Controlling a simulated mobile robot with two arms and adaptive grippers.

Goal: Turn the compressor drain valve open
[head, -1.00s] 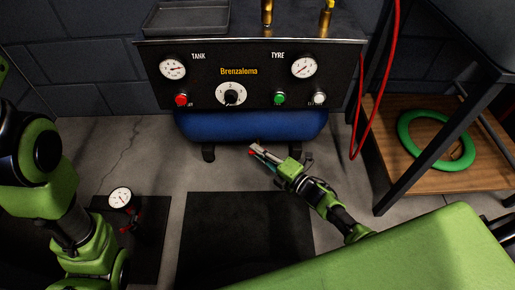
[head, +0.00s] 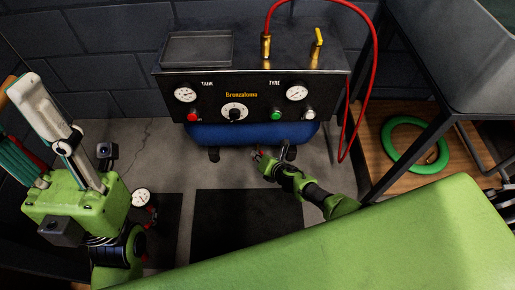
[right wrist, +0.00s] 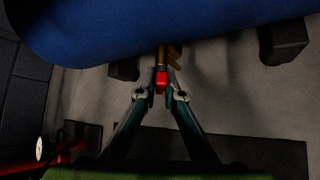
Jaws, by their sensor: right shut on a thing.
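The compressor stands against the wall in the head view, with a dark control panel (head: 255,92) above its blue tank (head: 252,132). In the right wrist view the brass drain valve (right wrist: 170,52) hangs under the blue tank, with a red end piece (right wrist: 160,80) pointing down. My right gripper (right wrist: 161,93) is shut on this red end, one fingertip on each side. In the head view my right gripper (head: 259,156) is low, just below the tank, and the valve is too small to make out. My left gripper (head: 15,112) is raised at the left edge, fingers apart.
A red hose (head: 374,60) loops down the compressor's right side. A dark table leg (head: 405,160) and a wooden shelf with a green ring (head: 388,140) stand at right.

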